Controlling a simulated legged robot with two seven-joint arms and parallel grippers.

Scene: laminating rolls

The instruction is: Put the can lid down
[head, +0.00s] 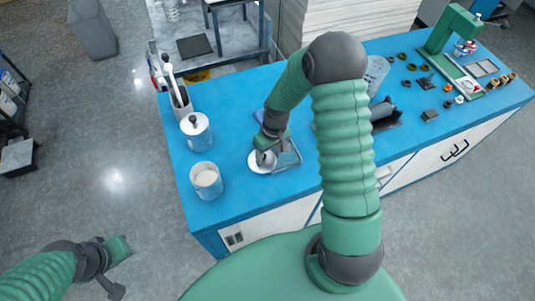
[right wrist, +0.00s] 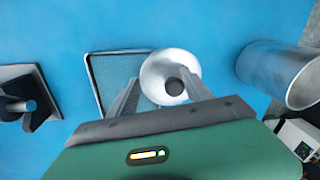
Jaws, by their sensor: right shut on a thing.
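The can lid (head: 259,167) is a round pale disc with a dark knob, and it shows in the right wrist view (right wrist: 158,78). My right gripper (head: 266,157) is shut on it, with its fingers (right wrist: 158,92) at either side of the knob. The lid is low over the blue bench, beside a shallow tray; I cannot tell if it touches. An open can (head: 207,181) with pale contents stands to the left. A second can (head: 196,133), with a lid and dark knob on top, stands behind it.
The tray (right wrist: 92,85) lies right against the lid's side in the picture. A roller (head: 381,110) and a green press (head: 447,35) are to the right. Bare blue surface (head: 228,120) lies between the cans and lid.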

